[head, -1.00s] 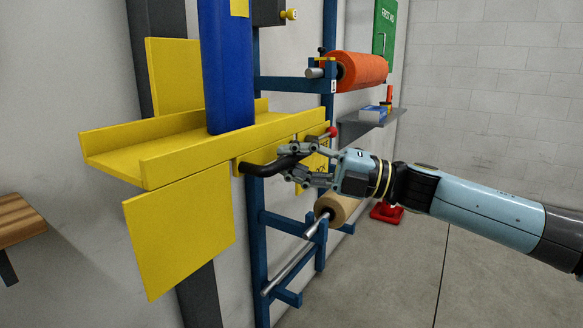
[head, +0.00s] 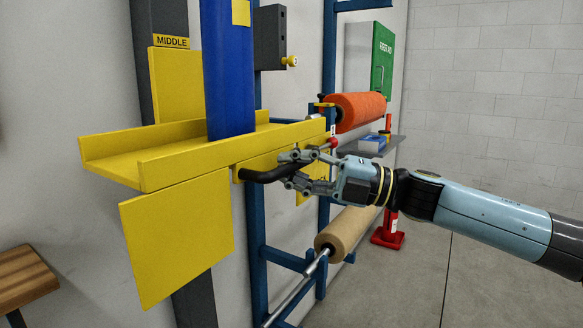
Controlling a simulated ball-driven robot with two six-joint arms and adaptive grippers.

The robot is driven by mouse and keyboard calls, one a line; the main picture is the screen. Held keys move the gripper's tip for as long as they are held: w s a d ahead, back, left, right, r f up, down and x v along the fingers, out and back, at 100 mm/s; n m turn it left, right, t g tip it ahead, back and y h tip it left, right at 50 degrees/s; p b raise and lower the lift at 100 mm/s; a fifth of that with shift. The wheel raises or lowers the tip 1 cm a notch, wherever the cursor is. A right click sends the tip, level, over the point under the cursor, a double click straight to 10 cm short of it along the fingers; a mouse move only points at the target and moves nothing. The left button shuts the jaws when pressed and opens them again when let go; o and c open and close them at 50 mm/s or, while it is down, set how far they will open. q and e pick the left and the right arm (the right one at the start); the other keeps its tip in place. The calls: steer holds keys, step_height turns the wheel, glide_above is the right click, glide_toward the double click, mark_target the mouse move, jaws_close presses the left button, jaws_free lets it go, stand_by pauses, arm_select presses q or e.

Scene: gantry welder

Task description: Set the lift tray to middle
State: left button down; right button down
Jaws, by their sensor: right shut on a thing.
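The yellow lift tray (head: 110,160) sits level around a blue upright block (head: 228,80). A yellow panel (head: 180,240) hangs below it and a yellow back plate (head: 175,85) rises behind. A black "MIDDLE" label (head: 172,42) on the dark post shows just above the back plate's top edge. A black bar handle (head: 262,174) juts from the tray's front right. My right gripper (head: 292,170) is shut on this handle, its fingers around the bar's right part. A small red knob (head: 333,142) shows just behind the gripper. My left gripper is not in view.
A blue rack (head: 247,215) with an orange roll (head: 355,110) and a tan roll (head: 348,230) stands behind the tray. A grey box (head: 270,38) with a yellow knob is above. A wooden bench (head: 22,278) is at lower left. The floor at right is open.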

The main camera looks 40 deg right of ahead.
steer(key=shift+r, duration=0.25)
steer(key=c, duration=1.2)
jaws_free()
steer(key=shift+f, duration=0.1)
steer(key=shift+c, duration=0.2)
steer(key=shift+d+f, duration=0.1)
steer(key=v, duration=1.2)
